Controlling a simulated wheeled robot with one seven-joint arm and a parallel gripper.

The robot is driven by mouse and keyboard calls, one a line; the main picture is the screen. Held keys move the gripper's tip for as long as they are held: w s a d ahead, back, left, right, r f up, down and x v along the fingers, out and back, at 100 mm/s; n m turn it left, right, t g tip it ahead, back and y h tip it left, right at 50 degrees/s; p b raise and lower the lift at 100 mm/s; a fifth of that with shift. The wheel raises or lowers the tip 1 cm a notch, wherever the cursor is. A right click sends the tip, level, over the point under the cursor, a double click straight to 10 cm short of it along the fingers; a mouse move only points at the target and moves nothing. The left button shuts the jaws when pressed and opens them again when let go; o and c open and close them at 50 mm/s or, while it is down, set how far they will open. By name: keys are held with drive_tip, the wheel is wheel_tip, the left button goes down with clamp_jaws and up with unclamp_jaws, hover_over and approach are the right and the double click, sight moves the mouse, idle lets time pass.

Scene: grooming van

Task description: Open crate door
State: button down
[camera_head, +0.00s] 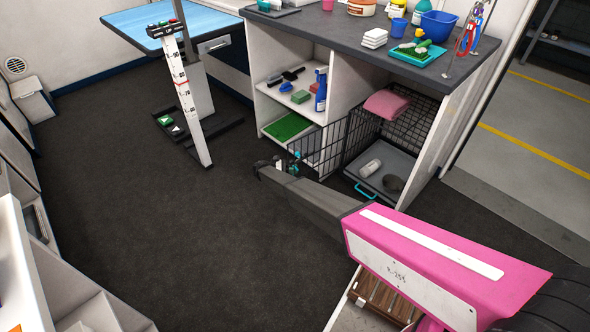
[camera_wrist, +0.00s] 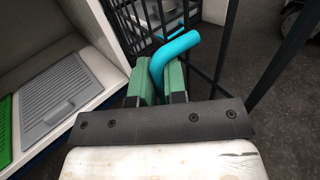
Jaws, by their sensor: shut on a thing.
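The black wire crate (camera_head: 421,115) stands in the right bay under the counter. Its wire door (camera_head: 330,148) stands open, swung out to the left in front of the middle panel. In the wrist view the door's dark bars (camera_wrist: 223,60) rise behind my gripper (camera_wrist: 162,84). Its green fingers are shut on a bent teal handle (camera_wrist: 181,48) on the door. In the head view my gripper (camera_head: 290,166) is at the door's left, outer end, mostly hidden by my arm.
The left bay shelf (camera_head: 290,97) holds brushes and a blue bottle, with a green mat below. The cluttered dark counter (camera_head: 345,36) is above. A blue-topped table (camera_head: 160,22) and measuring post (camera_head: 186,95) stand back left. The dark floor (camera_head: 150,230) at left is clear.

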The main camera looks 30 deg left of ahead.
drive_tip(key=shift+s, duration=0.1)
drive_tip(key=c, duration=1.2)
unclamp_jaws()
drive_tip(key=shift+s+a, duration=0.1)
drive_tip(key=shift+a, duration=0.05)
drive_tip(key=v, duration=1)
drive_tip(key=shift+s+a, duration=0.15)
drive_tip(key=shift+a, duration=0.1)
